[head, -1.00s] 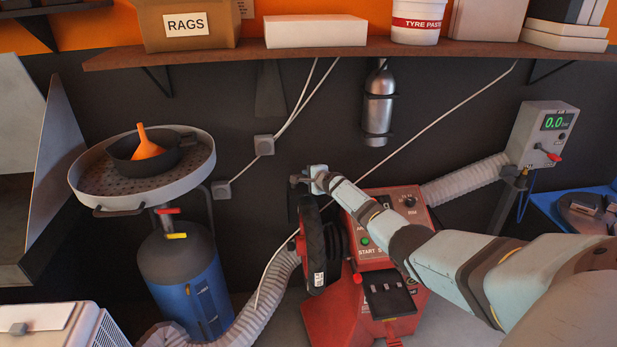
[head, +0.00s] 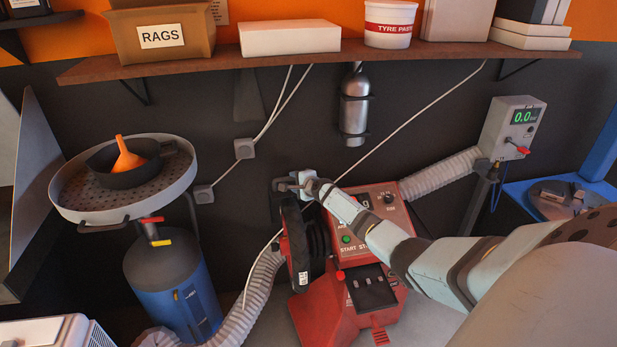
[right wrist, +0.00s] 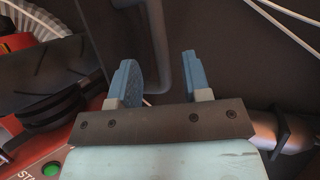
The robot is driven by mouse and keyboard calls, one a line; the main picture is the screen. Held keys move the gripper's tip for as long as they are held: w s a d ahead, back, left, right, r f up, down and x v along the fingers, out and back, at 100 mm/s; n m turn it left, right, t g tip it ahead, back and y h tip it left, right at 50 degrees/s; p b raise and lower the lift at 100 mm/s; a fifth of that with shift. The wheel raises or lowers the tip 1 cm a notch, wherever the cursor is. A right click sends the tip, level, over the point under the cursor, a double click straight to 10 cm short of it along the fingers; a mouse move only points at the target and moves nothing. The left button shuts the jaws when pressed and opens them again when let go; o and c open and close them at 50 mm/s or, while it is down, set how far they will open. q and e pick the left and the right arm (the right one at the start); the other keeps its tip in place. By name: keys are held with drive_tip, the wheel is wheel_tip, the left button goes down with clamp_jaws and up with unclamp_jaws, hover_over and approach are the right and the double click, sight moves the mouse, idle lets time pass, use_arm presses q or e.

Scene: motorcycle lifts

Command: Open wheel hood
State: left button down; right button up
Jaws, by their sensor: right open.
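The red wheel machine (head: 340,310) stands on the floor below the shelf. A black, tyre-like rounded part (head: 296,240) with a small white label stands upright on its left side. I cannot tell which part of it is the hood. My right gripper (head: 284,185) is at the top of this black part. In the right wrist view, my right gripper (right wrist: 157,75) is open, with blue fingers apart. A dark bent bar (right wrist: 162,45) shows between the fingers; I cannot tell if they touch it. Grooved black rubber (right wrist: 45,65) lies to the left. My left gripper is not in view.
A blue drum with a round tray (head: 70,205) stands left of the machine. A shelf (head: 200,64) with boxes runs above. A grey cylinder (head: 354,105) hangs on the wall. A ribbed hose (head: 440,172) leads right to a gauge box (head: 512,130).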

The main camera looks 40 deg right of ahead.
drive_tip(key=v, duration=0.8)
drive_tip(key=shift+s, duration=0.3)
drive_tip(key=s+a+f+n+g+y, duration=0.1)
drive_tip(key=s+a+f+n, duration=0.35)
drive_tip(key=a, duration=0.25)
drive_tip(key=s+a+f+n+y, duration=0.1)
drive_tip(key=s+a+f+n, duration=0.3)
drive_tip(key=s+a, duration=0.25)
drive_tip(key=s+a+f+n+g+y, duration=0.1)
drive_tip(key=s+a+f+n, duration=0.35)
drive_tip(key=a, duration=0.25)
drive_tip(key=s+a+r+n+g+y, duration=0.1)
drive_tip(key=s+a+r+n, duration=0.1)
drive_tip(key=s+a+n, duration=0.9)
drive_tip(key=s+a, duration=0.9)
drive_tip(key=s, duration=0.2)
drive_tip(key=shift+y, duration=0.4)
